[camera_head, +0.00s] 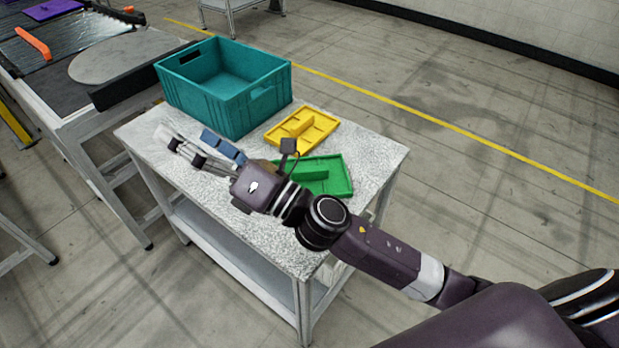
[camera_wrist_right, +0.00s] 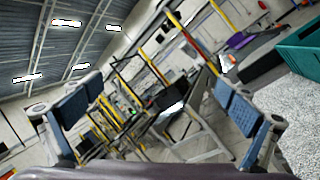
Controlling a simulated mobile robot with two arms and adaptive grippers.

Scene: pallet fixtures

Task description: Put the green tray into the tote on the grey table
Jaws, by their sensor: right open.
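The green tray (camera_head: 330,175) lies on the grey table (camera_head: 375,150), partly hidden behind my right wrist. It has divided compartments. The teal tote (camera_head: 225,98) stands at the table's far left part, upright and empty as far as I can see. Its edge also shows at the right of the right wrist view (camera_wrist_right: 302,52). My right gripper (camera_head: 190,145) is open and empty over the table's left side, in front of the tote and pointing away from the green tray. Its two blue-padded fingers are apart in the right wrist view (camera_wrist_right: 160,125). My left gripper is in neither view.
A yellow divided tray (camera_head: 302,130) lies between the tote and the green tray. A conveyor (camera_head: 110,75) with an orange item (camera_head: 33,42) and a purple item (camera_head: 52,8) stands at the left. The table's right end is clear.

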